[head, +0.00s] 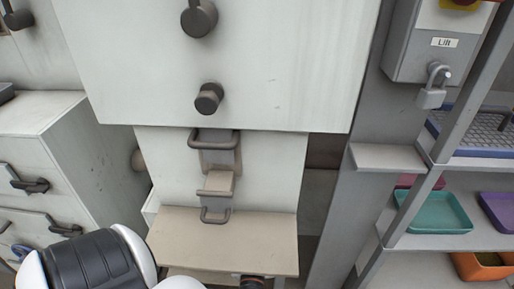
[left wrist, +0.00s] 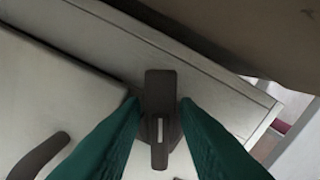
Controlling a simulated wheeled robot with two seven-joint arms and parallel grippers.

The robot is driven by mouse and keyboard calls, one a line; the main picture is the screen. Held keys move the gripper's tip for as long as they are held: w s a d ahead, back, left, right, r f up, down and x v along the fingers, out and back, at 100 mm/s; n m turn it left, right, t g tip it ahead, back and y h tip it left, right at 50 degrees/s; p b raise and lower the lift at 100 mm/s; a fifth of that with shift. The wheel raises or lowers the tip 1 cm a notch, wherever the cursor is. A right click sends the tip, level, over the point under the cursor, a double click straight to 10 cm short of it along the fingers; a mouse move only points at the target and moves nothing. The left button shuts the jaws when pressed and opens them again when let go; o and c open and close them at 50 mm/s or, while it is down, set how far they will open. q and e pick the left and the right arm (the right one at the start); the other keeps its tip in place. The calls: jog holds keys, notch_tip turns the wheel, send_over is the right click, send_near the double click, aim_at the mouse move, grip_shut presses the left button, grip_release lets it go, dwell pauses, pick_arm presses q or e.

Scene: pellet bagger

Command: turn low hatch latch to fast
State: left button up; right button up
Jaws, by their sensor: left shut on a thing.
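The low hatch latch (left wrist: 160,82) is a dark brown upright lever with a pale slot line down its lower part, in the middle of the left wrist view. It is mounted near a pale panel's edge. The two green fingers of my left gripper (left wrist: 160,112) stand on either side of it, and the gripper is shut on it. The latch stands near upright in that view. I cannot make out this latch or the left fingertips in the head view, where my white and black arm covers the lower left. My right gripper is in neither view.
A pale cabinet with dark knobs (head: 209,98) hangs above a beige ledge (head: 225,240). Brown bracket handles (head: 215,215) stand out above the ledge. A grey box with a padlock (head: 433,88) and shelves with a teal tray (head: 433,213) are at right. Drawers stand at left.

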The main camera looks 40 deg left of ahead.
pick_arm(q)
jog(key=shift+s+a+f+n+b, duration=0.1)
jog(key=shift+f+n+b, duration=0.25)
jog(key=shift+n, duration=1.75)
jog(key=shift+s+a+f+n+b, duration=0.1)
jog(key=shift+f+n+b, duration=0.3)
jog(key=shift+n, duration=1.7)
jog(key=shift+s+a+f+n+b, duration=0.15)
jog(key=shift+n+b, duration=0.35)
jog(key=shift+n, duration=1.6)
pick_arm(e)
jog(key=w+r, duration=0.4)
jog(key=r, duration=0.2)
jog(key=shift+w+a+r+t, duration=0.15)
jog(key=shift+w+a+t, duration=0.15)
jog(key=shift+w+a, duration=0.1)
pick_arm(q)
jog(key=shift+d, duration=0.1)
jog(key=o, duration=0.6)
jog(key=shift+w, duration=0.1)
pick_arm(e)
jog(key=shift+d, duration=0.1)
pick_arm(q)
jog(key=shift+v, duration=6.05)
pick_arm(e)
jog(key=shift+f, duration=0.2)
